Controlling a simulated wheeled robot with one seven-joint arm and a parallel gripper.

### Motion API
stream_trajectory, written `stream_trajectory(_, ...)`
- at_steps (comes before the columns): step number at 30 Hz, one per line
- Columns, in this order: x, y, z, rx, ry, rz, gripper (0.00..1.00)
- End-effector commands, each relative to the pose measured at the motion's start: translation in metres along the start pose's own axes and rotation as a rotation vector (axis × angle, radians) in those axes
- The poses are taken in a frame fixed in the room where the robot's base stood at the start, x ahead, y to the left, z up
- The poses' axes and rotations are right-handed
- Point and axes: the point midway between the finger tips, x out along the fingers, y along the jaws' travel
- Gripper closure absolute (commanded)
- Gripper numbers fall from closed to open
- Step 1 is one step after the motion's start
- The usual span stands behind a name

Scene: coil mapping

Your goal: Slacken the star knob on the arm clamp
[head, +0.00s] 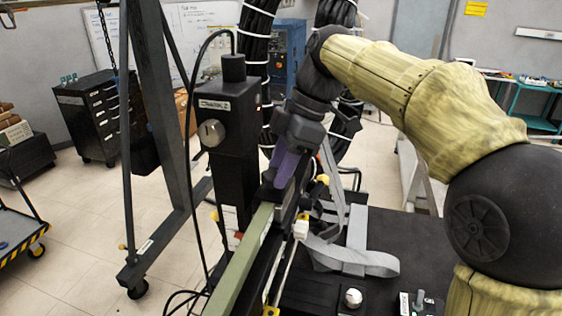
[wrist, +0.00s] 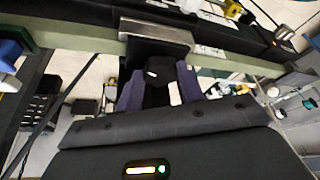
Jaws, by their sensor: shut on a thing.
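My gripper (head: 285,170) has purple fingers and reaches down to the side of a pale green rail (head: 240,265) in the head view. In the wrist view, my gripper (wrist: 159,82) has one finger on each side of a black knob (wrist: 158,72) and is shut on it. The knob sits just below a grey metal clamp plate (wrist: 156,33) that lies across the green rail (wrist: 85,40). The knob's lobes are mostly hidden between the fingers, and in the head view the fingers hide it. I cannot tell how far it is turned.
A black upright box with a round silver knob (head: 211,132) stands left of my gripper, with a black cable hanging beside it. Grey straps (head: 350,258) lie over a dark surface at right. A black A-frame (head: 138,268) and drawer cabinet (head: 92,112) stand left; open floor lies between.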

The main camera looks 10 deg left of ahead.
Motion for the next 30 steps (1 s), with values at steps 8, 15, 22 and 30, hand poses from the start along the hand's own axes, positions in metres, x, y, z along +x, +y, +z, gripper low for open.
stream_trajectory(8, 0.000, 0.000, 0.000, -0.006, -0.001, -0.002, 0.85)
stream_trajectory(15, 0.000, 0.000, 0.000, -0.005, -0.001, -0.001, 0.40)
stream_trajectory(22, 0.000, 0.000, 0.000, -0.005, -0.001, -0.002, 0.40)
stream_trajectory(30, -0.013, 0.001, 0.000, -0.005, 0.000, 0.000, 0.40)
